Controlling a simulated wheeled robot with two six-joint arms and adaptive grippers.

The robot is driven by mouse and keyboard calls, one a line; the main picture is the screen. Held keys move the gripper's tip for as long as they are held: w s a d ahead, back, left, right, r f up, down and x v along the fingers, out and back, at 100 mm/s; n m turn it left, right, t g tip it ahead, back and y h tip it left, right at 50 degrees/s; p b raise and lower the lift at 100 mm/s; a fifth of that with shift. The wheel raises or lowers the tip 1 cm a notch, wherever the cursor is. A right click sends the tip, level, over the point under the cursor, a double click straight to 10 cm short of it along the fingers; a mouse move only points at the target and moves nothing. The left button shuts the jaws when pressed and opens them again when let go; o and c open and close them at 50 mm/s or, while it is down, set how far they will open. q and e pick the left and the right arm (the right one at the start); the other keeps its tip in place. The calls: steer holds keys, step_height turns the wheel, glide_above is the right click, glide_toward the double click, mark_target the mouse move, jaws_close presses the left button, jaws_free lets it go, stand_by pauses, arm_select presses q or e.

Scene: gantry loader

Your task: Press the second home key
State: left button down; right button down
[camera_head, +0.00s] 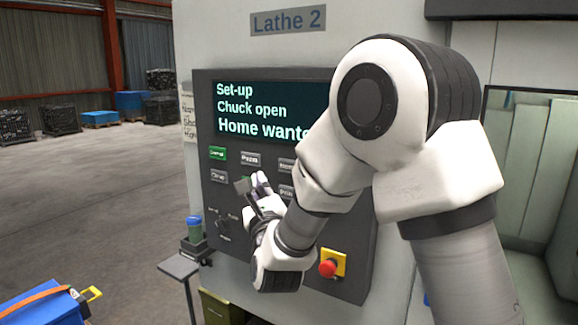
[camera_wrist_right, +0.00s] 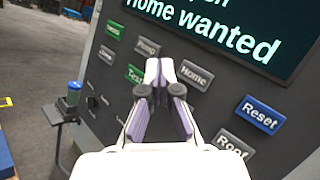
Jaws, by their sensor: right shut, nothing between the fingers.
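The dark control panel (camera_head: 360,262) of Lathe 2 carries rows of labelled keys. A grey key reading Home (camera_wrist_right: 195,72) lies just right of my right fingertips in the wrist view; its left part shows in the head view (camera_head: 286,165). I can make out only one Home key; my arm hides part of the panel. My right gripper (camera_head: 260,180) is shut and empty in front of the keys; its tips also show in the wrist view (camera_wrist_right: 160,70), between the Pump and Home keys. I cannot tell whether they touch the panel. My left gripper is out of view.
The screen (camera_head: 262,107) reads "Set-up", "Chuck open" and "Home wante", cut off by my arm. A green Test key (camera_wrist_right: 135,74), a blue Reset key (camera_wrist_right: 260,113) and a Roof key (camera_wrist_right: 233,145) are nearby. A red stop button (camera_head: 328,268) sits lower down.

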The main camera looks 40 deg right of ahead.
steer(key=p, duration=0.2)
glide_toward(281, 161)
steer(key=w+r, duration=0.1)
steer(key=w, duration=0.3)
steer(key=shift+w+d+r, duration=0.25)
steer(key=shift+d+r, duration=0.1)
steer(key=shift+d, duration=0.3)
stand_by(0.9)
steer(key=shift+w+d+b, duration=0.1)
steer(key=shift+d+b, duration=0.2)
steer(key=shift+b, duration=0.05)
steer(key=shift+d, duration=0.1)
